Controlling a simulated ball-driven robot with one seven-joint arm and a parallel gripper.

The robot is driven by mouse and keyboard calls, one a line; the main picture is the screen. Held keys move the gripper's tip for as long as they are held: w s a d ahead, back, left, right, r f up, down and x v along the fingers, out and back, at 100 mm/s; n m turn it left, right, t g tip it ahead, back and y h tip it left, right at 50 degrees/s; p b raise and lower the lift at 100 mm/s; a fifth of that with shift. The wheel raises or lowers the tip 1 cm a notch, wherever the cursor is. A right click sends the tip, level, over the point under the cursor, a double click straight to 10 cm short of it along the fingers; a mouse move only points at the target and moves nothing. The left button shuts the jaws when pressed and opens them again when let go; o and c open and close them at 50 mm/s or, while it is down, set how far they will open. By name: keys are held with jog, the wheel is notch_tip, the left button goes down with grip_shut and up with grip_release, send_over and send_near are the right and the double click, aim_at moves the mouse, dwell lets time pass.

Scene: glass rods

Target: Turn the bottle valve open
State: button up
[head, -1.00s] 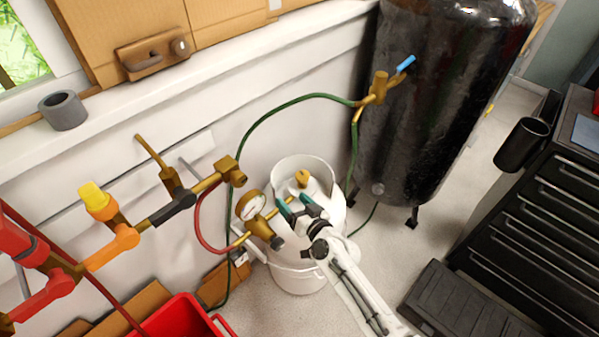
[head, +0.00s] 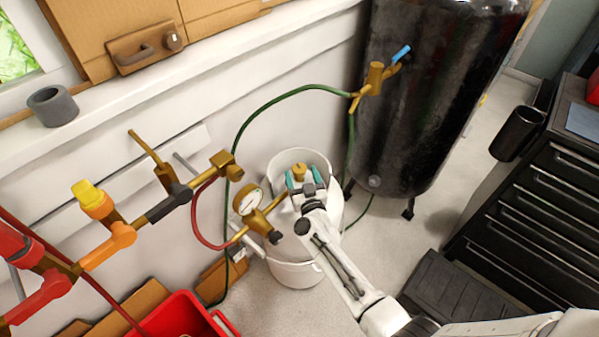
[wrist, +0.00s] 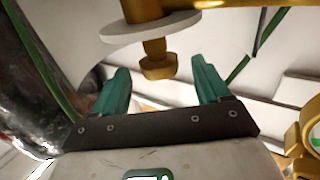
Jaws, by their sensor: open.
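The brass bottle valve (head: 299,171) stands on top of the white gas bottle (head: 292,272), inside its raised collar. My gripper (head: 304,178) is over the bottle top, with its two green fingers spread and the valve showing between or just beyond their tips. In the wrist view my gripper (wrist: 161,70) is open and empty. There the brass valve knob (wrist: 158,68) shows in the gap between the fingertips, with clear space to each finger. I cannot tell how deep it sits between them. The lower valve body is hidden by my gripper in the head view.
A gauge (head: 249,199) with brass fittings sits close left of my gripper. A green hose (head: 262,118) arcs to a black tank (head: 425,95) at the right. A red hose (head: 195,220) hangs left. A red crate (head: 180,315) and black drawer cabinet (head: 550,215) stand lower down.

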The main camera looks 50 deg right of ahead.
jog(key=shift+b+x, duration=0.3)
jog(key=shift+x, duration=1.05)
jog(key=c, duration=1)
jog(key=shift+o, duration=0.2)
